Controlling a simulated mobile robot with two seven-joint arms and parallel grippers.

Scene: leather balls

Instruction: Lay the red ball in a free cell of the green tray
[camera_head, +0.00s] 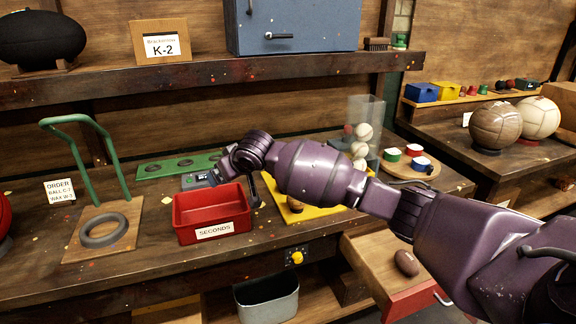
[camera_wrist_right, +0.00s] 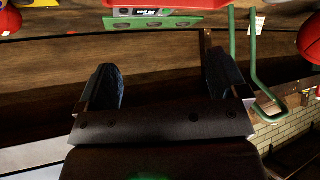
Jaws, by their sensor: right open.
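The red ball (camera_head: 3,215) is cut off by the left edge of the head view, on the bench. A red round thing at the right edge of the wrist view (camera_wrist_right: 311,38) looks like it. The green tray (camera_head: 169,166) lies at the back of the bench; it also shows in the wrist view (camera_wrist_right: 138,23). Its visible round cells look empty; my right arm may hide its right end in the head view. My right gripper (camera_wrist_right: 164,80) is open with nothing between its fingers. In the head view it is near the red bin, far right of the ball. My left gripper is out of view.
A red bin marked SECONDS (camera_head: 212,233) stands in front of the tray, with a grey device (camera_head: 196,181) behind it. A green-handled stand (camera_head: 122,180) with a dark ring (camera_head: 103,243) is between ball and bin. A shelf (camera_head: 100,85) overhangs the back.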

